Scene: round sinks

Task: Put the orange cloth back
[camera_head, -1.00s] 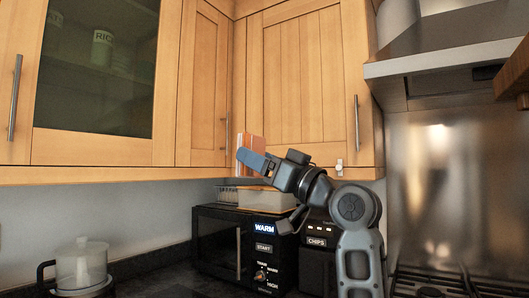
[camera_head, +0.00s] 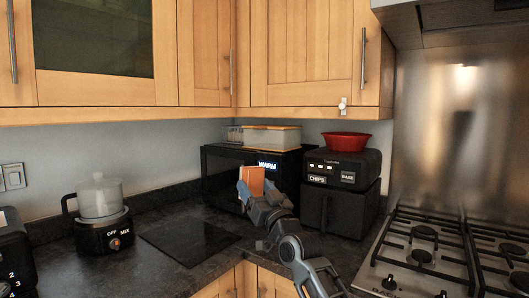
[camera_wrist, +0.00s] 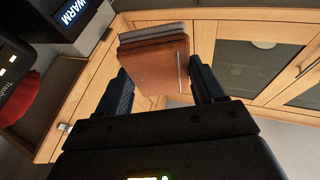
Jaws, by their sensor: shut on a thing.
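My gripper (camera_head: 262,196) is shut on the orange cloth (camera_head: 252,180), which looks like a flat folded block held upright in front of the microwave. In the wrist view the orange cloth (camera_wrist: 154,62) sits between the two dark fingers of my gripper (camera_wrist: 165,92). Grey layers show along its upper edge there. The cloth is held up in the air and its lower part is hidden by the gripper in the head view.
A black microwave (camera_head: 220,165) carries a lidded container (camera_head: 271,140) and a wire rack. Right of it is an air fryer (camera_head: 342,205) with a red bowl (camera_head: 345,140). A blender (camera_head: 99,210) stands left; a dark board (camera_head: 190,238) lies on the counter. A gas hob is at right.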

